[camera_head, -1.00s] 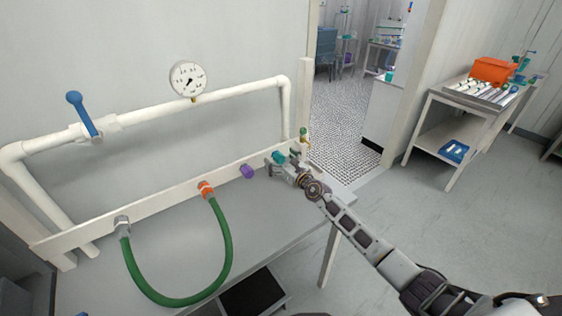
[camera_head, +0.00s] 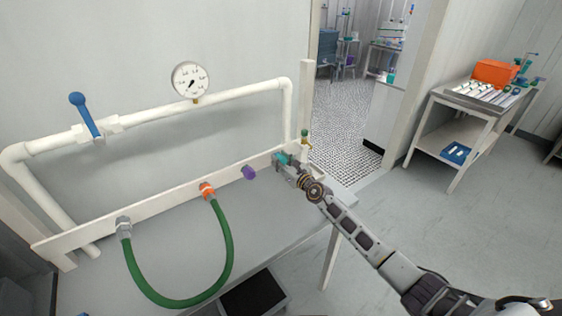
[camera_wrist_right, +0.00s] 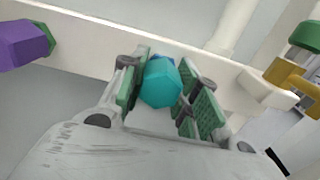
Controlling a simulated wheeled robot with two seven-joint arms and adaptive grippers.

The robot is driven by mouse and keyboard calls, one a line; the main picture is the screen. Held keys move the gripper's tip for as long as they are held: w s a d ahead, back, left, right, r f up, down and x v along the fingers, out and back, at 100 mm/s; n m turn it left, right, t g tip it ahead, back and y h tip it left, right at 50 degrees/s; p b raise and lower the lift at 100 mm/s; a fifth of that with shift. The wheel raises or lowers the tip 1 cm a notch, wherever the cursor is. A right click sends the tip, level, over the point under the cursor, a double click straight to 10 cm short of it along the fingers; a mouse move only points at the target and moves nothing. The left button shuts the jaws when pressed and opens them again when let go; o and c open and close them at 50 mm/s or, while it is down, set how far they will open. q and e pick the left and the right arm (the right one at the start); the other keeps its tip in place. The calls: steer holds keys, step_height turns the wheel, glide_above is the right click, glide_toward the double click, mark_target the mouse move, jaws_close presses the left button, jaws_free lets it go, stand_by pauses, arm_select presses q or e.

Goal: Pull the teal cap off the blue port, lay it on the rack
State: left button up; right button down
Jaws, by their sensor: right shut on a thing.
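The teal cap (camera_head: 281,158) is near the right end of the white rail on the bench. In the right wrist view the cap (camera_wrist_right: 161,82) sits between the green finger pads. My right gripper (camera_head: 287,163) is shut on it. A small patch of blue behind the cap, probably the blue port (camera_wrist_right: 157,57), shows at the rail; most of it is hidden. I cannot tell whether cap and port are apart. My left gripper is not in view. I cannot tell for certain which thing is the rack.
A purple cap (camera_head: 249,172) and an orange fitting (camera_head: 207,190) with a green hose (camera_head: 226,245) are left along the rail. A brass valve (camera_head: 304,143) stands close right of my gripper. A side table (camera_head: 455,101) holds tubes and an orange box (camera_head: 494,72).

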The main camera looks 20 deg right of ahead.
mark_target(283, 162)
steer(key=shift+s, duration=0.15)
steer(key=shift+s+d, duration=0.2)
steer(key=shift+s, duration=0.25)
steer(key=shift+s+d+p, duration=0.15)
steer(key=shift+s+p, duration=0.1)
steer(key=shift+p, duration=0.05)
steer(key=shift+s, duration=0.3)
steer(key=shift+p+v, duration=0.45)
steer(key=shift+v, duration=1.1)
stand_by(0.4)
